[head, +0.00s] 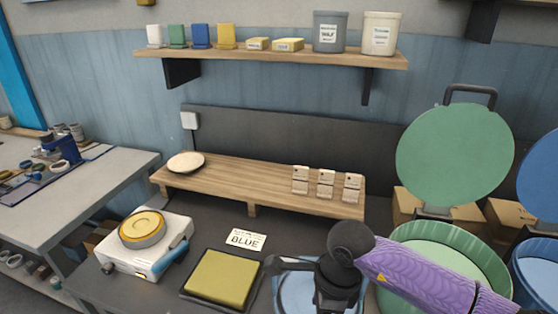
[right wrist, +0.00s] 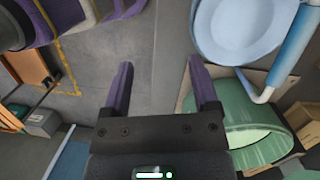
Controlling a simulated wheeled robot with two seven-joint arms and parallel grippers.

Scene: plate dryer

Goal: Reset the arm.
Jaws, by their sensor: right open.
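My right arm (head: 425,272), with its purple sleeve, comes in from the lower right in the head view. Its black wrist is above the front of the bench, over a pale blue round thing (head: 292,292) that it partly hides. In the right wrist view my right gripper (right wrist: 162,75) is open, its two purple fingers spread wide with nothing between them. My left gripper is in neither view.
A green drum with a raised lid (head: 455,155) stands beside the right arm. A yellow pad in a black tray (head: 222,278), a BLUE card (head: 245,239) and a white device (head: 145,250) lie left. Behind is a low wooden shelf (head: 235,182) with a plate (head: 186,162).

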